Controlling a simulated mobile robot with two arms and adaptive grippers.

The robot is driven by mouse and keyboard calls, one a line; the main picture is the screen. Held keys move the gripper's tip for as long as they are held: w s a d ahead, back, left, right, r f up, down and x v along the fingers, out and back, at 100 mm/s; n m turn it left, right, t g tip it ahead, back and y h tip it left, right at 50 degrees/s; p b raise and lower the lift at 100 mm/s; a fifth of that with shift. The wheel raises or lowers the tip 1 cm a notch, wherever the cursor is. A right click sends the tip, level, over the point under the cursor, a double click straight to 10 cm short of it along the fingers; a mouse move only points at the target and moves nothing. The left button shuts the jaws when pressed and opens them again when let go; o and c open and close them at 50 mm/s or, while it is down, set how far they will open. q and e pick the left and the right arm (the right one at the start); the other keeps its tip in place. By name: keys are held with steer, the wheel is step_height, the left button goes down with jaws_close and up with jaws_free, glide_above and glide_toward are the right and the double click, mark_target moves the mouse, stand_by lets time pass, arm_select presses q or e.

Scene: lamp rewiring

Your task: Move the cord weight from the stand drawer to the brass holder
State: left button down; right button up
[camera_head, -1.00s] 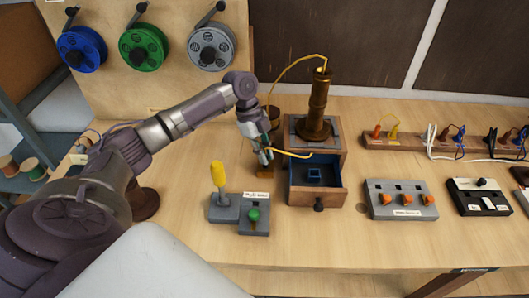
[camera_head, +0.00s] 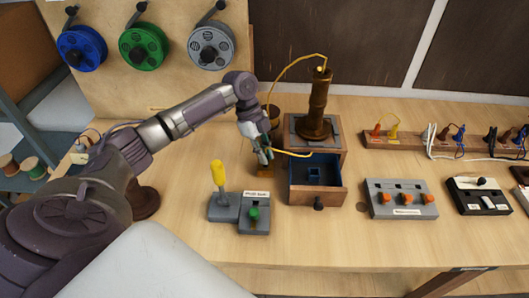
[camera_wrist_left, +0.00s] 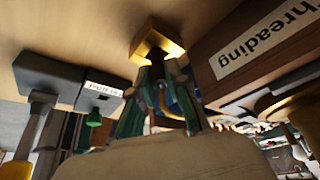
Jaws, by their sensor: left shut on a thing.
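My left gripper (camera_head: 264,160) is shut, pointing down just left of the stand (camera_head: 316,152). The brass holder (camera_head: 265,172) is a small golden block on the table at its fingertips; it also shows beyond the fingers in the left wrist view (camera_wrist_left: 157,42). A yellow cord (camera_head: 290,153) runs at the fingers, and a bit of blue shows between them in the wrist view. The cord weight is mostly hidden by the fingers; I cannot tell if it touches the holder. My right gripper is not in view.
A grey switch box with yellow and green knobs (camera_head: 240,211) stands in front left of the holder. A grey box with orange switches (camera_head: 401,199) is right of the drawer. A brass lamp column (camera_head: 317,105) rises from the stand. The front table strip is clear.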

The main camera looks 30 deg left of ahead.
arm_select(q)
steer(key=shift+f, duration=0.4)
steer(key=c, duration=1.1)
jaws_free()
